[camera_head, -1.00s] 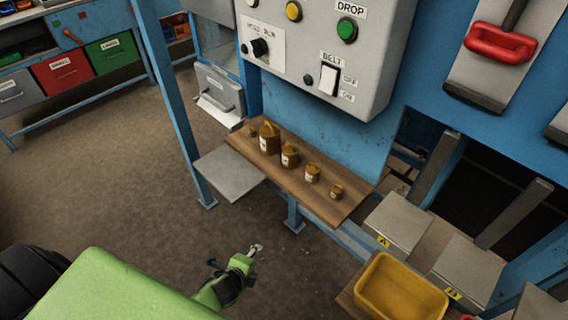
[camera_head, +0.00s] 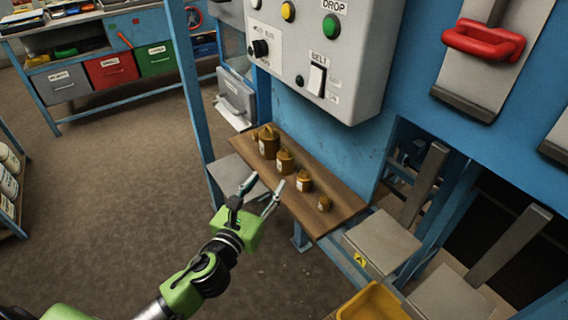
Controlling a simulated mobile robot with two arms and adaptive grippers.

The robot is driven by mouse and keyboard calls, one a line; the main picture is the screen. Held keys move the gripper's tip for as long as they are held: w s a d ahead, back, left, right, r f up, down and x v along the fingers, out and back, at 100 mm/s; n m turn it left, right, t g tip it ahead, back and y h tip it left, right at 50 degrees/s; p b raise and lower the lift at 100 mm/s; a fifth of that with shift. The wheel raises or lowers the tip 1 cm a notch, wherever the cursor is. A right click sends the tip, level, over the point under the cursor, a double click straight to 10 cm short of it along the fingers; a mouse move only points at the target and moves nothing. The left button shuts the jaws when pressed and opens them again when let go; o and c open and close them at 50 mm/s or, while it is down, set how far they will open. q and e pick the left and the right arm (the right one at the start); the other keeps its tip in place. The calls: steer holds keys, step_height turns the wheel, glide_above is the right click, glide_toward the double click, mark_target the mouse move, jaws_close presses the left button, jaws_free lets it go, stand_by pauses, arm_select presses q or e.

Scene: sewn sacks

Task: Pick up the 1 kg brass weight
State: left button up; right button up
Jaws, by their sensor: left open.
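Several brass weights stand upright in a row on a wooden shelf (camera_head: 338,205) below the control box, each with a pale label too small to read. The largest clear one (camera_head: 268,146) is toward the back left, then a medium one (camera_head: 285,162), a smaller one (camera_head: 304,182) and a small one (camera_head: 324,204) at the near right. I cannot tell which is the 1 kg weight. My left gripper (camera_head: 264,184) is open and empty, its fingers pointing toward the row from the near left, apart from the weights. My right gripper is not in view.
A grey control box (camera_head: 325,60) with buttons and a belt switch overhangs the shelf. A blue post (camera_head: 190,90) stands left of it. A grey plate (camera_head: 232,172) adjoins the shelf's left end. Grey scale-like plates (camera_head: 380,243) and a yellow bin (camera_head: 372,303) are at right.

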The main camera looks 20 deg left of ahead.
mark_target(286, 154)
arm_select(q)
steer(key=w, duration=0.8)
steer(key=shift+d+f+p, duration=0.2)
steer(key=shift+d+p, duration=0.15)
steer(key=shift+w+d+r+p, duration=0.1)
steer(key=shift+w+d+p, duration=0.05)
steer(key=shift+w, duration=1.25)
steer(key=shift+w+d+p, duration=0.1)
steer(key=shift+w+p, duration=0.05)
steer(key=shift+w, duration=1.2)
steer(key=shift+s, duration=0.1)
jaws_close()
steer(key=shift+r, duration=0.2)
